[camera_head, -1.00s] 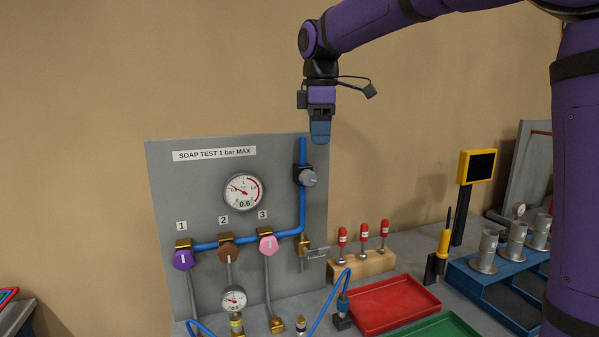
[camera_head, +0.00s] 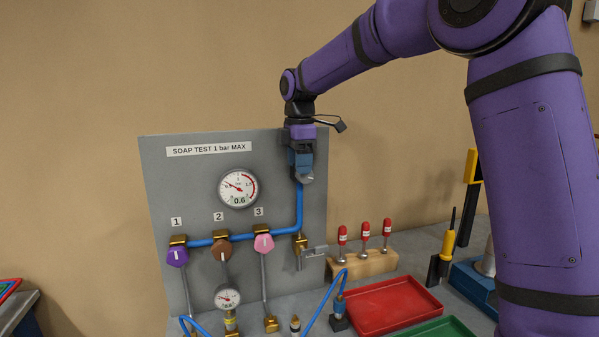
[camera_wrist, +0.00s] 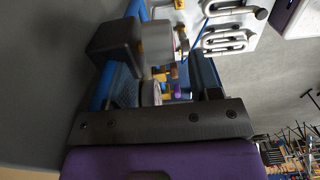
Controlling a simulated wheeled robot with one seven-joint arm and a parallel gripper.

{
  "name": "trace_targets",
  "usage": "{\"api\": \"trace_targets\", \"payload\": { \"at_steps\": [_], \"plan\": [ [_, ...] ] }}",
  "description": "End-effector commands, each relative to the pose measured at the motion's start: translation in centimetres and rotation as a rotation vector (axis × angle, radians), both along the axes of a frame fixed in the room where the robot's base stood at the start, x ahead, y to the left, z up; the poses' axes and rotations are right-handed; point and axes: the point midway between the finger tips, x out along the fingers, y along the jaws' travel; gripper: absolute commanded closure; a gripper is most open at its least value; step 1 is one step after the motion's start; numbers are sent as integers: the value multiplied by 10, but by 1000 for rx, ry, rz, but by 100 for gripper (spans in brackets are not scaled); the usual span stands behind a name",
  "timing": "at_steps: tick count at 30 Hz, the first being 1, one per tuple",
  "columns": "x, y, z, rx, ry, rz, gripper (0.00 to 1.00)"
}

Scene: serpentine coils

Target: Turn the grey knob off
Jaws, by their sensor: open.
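The grey knob (camera_head: 306,178) sits at the top of the blue pipe on the upright grey panel (camera_head: 160,210). Only its lower part shows in the head view, below my gripper (camera_head: 300,168). My gripper points down and is open, right at the knob, hiding the dark valve body there. In the wrist view the grey knob (camera_wrist: 156,44) and dark valve body (camera_wrist: 115,48) appear ahead of my blue fingers (camera_wrist: 165,80), roughly between them. I cannot tell whether the fingers touch the knob.
Purple (camera_head: 177,256), brown (camera_head: 221,251) and pink (camera_head: 263,243) knobs line the pipe below left. A large gauge (camera_head: 239,188) is left of my gripper. A wooden block (camera_head: 362,263) with red-topped tools and a red tray (camera_head: 392,304) stand at lower right.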

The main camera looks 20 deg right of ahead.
Motion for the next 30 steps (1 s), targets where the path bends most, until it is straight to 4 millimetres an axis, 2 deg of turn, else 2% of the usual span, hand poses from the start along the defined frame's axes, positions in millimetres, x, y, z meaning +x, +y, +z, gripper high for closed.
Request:
{"api": "trace_targets", "payload": {
  "at_steps": [6,17,23,24,30],
  "plan": [
    [0,0,-21,-1,2,-1,43],
    [0,0,-25,0,0,-1,43],
    [0,0,-25,0,0,-1,88],
    [0,0,-25,0,0,-1,92],
    [0,0,-25,-10,0,-1,92]
  ]
}}
